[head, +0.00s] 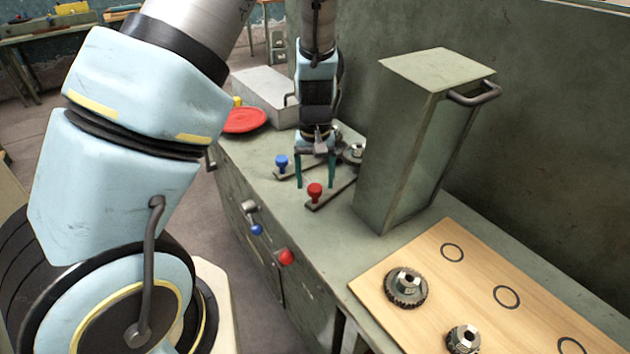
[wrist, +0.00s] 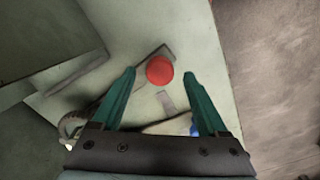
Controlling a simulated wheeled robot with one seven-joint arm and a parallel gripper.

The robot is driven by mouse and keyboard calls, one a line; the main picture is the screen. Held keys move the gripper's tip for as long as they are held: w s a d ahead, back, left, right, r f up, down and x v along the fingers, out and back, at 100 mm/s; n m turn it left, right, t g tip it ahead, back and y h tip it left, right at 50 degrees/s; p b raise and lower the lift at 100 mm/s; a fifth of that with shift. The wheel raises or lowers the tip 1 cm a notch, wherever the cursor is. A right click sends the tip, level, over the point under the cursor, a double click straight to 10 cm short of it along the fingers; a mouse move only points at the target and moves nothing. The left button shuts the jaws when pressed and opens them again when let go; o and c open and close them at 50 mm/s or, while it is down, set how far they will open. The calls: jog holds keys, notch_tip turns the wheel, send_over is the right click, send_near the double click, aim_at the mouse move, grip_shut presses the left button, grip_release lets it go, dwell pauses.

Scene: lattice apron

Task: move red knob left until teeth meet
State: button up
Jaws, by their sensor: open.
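The red knob (head: 315,191) stands on a flat dark slide bar (head: 332,193) on the green cabinet top. In the wrist view the round red knob (wrist: 159,70) shows between the tips of my two green fingers. My gripper (head: 316,184) points down over it, open, with a gap on each side of the knob. I cannot tell how far down the fingers reach around it. A toothed metal gear (head: 353,153) sits behind the gripper, partly hidden; a gear edge also shows at the lower left of the wrist view (wrist: 72,124). Whether any teeth meet is hidden.
A blue knob (head: 281,161) on another bar stands left of the gripper. A tall green box (head: 410,150) with a handle rises close on the right. A red disc (head: 244,120) lies behind. A wooden board (head: 460,270) with gears is in front. Knobs protrude from the cabinet front.

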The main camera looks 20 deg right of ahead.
jog(key=shift+f, duration=0.75)
jog(key=shift+c, duration=0.3)
grip_shut()
dwell(0.6)
